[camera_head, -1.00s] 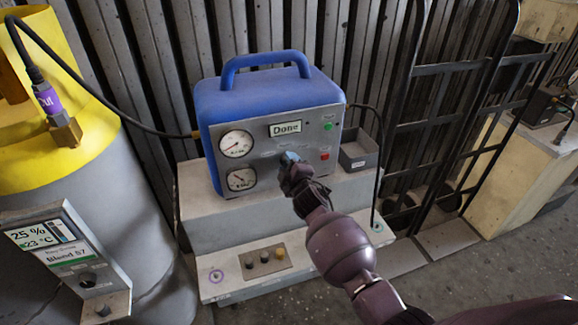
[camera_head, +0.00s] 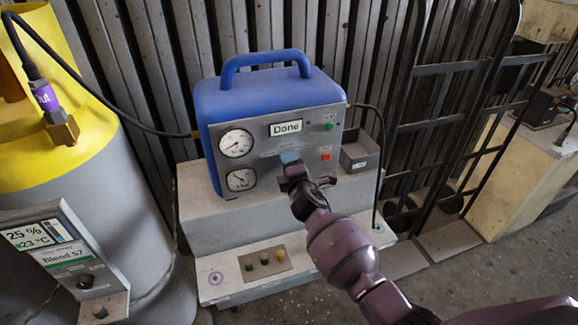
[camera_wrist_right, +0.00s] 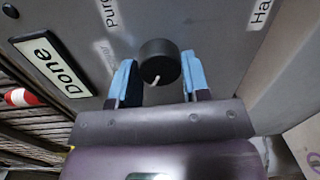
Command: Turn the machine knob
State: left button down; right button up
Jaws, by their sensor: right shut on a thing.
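The machine is a blue box with a top handle and a grey front panel (camera_head: 290,130). Its display (camera_head: 286,128) reads "Done". The dark round knob (camera_wrist_right: 159,62) shows in the right wrist view, with a white mark pointing toward the gripper's palm; in the head view my gripper hides it. My right gripper (camera_head: 290,160) is at the panel below the display. In the wrist view its blue fingertips (camera_wrist_right: 159,78) are on either side of the knob, shut on it. My left gripper is in neither view.
Two gauges (camera_head: 236,143) are left of the knob; a green button (camera_head: 329,127) and a red button (camera_head: 325,156) are right of it. A grey bin (camera_head: 360,154) stands beside the machine. A yellow-topped tank (camera_head: 85,150) is at left, a black hand truck (camera_head: 440,110) at right.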

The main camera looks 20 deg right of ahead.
jog(key=o, duration=0.9)
jog(key=s, duration=0.7)
jog(key=s+p, duration=0.1)
jog(key=s, duration=0.2)
jog(key=shift+s+r, duration=0.35)
jog(key=shift+s, duration=0.05)
